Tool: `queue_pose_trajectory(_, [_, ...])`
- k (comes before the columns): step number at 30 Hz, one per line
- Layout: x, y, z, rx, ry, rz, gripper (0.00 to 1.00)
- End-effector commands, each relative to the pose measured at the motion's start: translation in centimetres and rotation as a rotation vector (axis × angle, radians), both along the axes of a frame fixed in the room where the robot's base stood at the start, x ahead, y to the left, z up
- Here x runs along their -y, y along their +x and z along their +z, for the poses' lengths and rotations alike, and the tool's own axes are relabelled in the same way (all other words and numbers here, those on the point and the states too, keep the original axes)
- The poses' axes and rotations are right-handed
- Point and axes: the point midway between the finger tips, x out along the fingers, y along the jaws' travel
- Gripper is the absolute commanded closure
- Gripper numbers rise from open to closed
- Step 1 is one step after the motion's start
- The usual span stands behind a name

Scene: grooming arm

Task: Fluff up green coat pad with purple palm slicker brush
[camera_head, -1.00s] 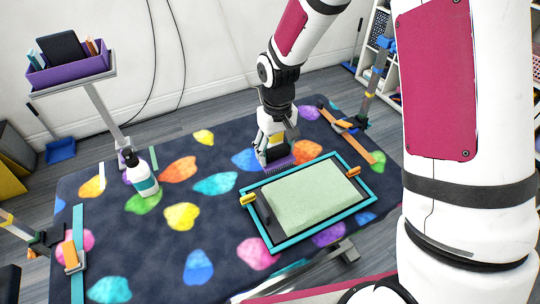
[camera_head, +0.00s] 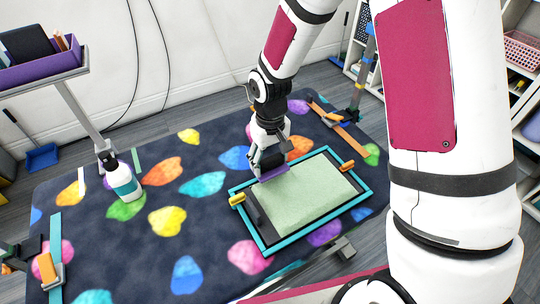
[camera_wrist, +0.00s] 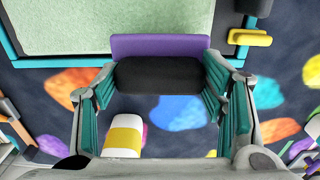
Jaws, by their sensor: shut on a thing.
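The green coat pad (camera_head: 308,196) lies flat in a teal frame (camera_head: 262,245) on the patterned table, and it also shows at the top of the wrist view (camera_wrist: 130,25). My gripper (camera_head: 268,160) is shut on the purple palm slicker brush (camera_head: 274,174), at the far left edge of the pad. In the wrist view the brush's purple head (camera_wrist: 160,45) overlaps the pad's near edge, and its black handle (camera_wrist: 158,76) sits between my teal finger pads. The bristles are hidden, so I cannot tell whether they touch the pad.
Yellow clip (camera_head: 237,199) and orange clip (camera_head: 347,165) sit on the frame. A white bottle (camera_head: 123,182) stands at the table's left. A purple bin (camera_head: 40,68) is on a stand at the far left. The table's middle left is clear.

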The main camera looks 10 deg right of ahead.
Motion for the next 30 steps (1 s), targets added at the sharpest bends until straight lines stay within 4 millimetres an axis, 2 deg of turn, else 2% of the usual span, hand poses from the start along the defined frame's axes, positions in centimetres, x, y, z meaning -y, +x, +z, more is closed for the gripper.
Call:
queue_pose_trajectory(14, [0.0, 0.0, 0.0, 0.0, 0.0, 0.0, 0.58])
queue_pose_trajectory(30, [0.0, 0.0, -1.2, 0.0, 0.0, 0.0, 0.58])
